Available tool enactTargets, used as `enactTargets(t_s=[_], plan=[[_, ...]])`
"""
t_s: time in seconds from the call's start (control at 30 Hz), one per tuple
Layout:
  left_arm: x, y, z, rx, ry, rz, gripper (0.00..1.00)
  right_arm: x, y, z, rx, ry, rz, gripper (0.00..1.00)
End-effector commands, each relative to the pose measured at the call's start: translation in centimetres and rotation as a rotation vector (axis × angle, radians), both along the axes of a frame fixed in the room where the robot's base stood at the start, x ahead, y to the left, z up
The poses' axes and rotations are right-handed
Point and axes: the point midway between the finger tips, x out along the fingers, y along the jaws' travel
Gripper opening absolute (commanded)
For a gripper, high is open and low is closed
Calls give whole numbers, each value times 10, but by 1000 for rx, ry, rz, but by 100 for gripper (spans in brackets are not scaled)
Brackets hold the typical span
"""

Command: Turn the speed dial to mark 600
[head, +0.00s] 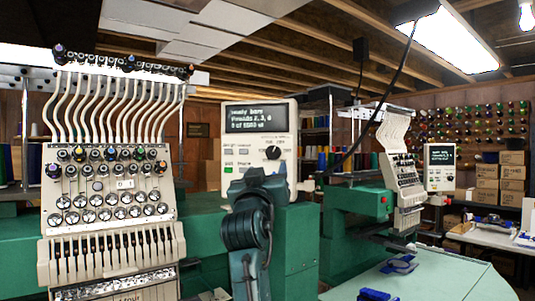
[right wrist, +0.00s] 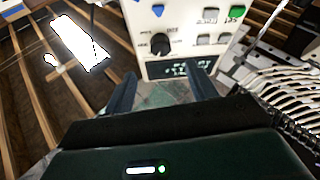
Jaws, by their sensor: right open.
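The speed dial is a round black knob (head: 273,153) on the pale control panel (head: 293,130), below its dark text screen (head: 257,116). It also shows in the right wrist view (right wrist: 160,44), where the panel appears upside down. The marks around the dial are too small to read and I cannot tell its setting. My right gripper (head: 262,178) is in front of the panel's lower part, hiding some of it. In the right wrist view its two fingers (right wrist: 162,82) are apart with nothing between them, and the dial lies beyond their tips, not touched. My left gripper is not in view.
A cream embroidery head (head: 110,190) with several threads and knobs stands left of the panel on a green machine body (head: 205,235). A second machine with its own panel (head: 440,166) stands to the right. A pale green table (head: 440,280) is at the front right.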

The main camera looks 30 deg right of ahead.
Motion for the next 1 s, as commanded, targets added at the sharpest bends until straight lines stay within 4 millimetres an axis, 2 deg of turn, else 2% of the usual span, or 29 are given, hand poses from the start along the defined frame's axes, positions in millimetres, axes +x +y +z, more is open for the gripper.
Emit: enactTargets(t_s=[0.03, 0.1, 0.4, 0.6, 0.87, 1.0], plan=[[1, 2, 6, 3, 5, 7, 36, 8, -7, 9, -2, 2, -1, 57], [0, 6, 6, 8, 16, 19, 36, 19, -17, 15, -1, 2, -1, 57], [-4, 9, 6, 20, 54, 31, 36, 56, -50, 33, -1, 2, -1, 57], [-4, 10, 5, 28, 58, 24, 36, 66, -58, 36, 0, 1, 2, 57], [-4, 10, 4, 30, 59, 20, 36, 67, -59, 36, 0, -1, 2, 57], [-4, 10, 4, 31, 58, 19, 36, 67, -59, 36, 0, -1, 2, 48]])
